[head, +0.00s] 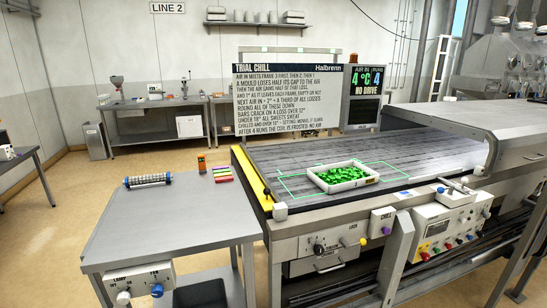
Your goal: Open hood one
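A large grey metal hood (458,121) covers the right part of the conveyor bed and runs out of the picture at the right. Its near side edge comes down close to the bed. I see no number on it, so I cannot tell whether it is hood one. A short lever or handle (453,187) with a pale mount sits on the near rail below the hood. Neither of my grippers is in view.
A white tray of green pieces (318,184) stands on the dark slatted bed (272,154) inside a green outline. A control panel (440,229) with coloured knobs fronts the machine. A grey side table (172,218) at left holds a striped roller (148,181) and coloured blocks (222,174).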

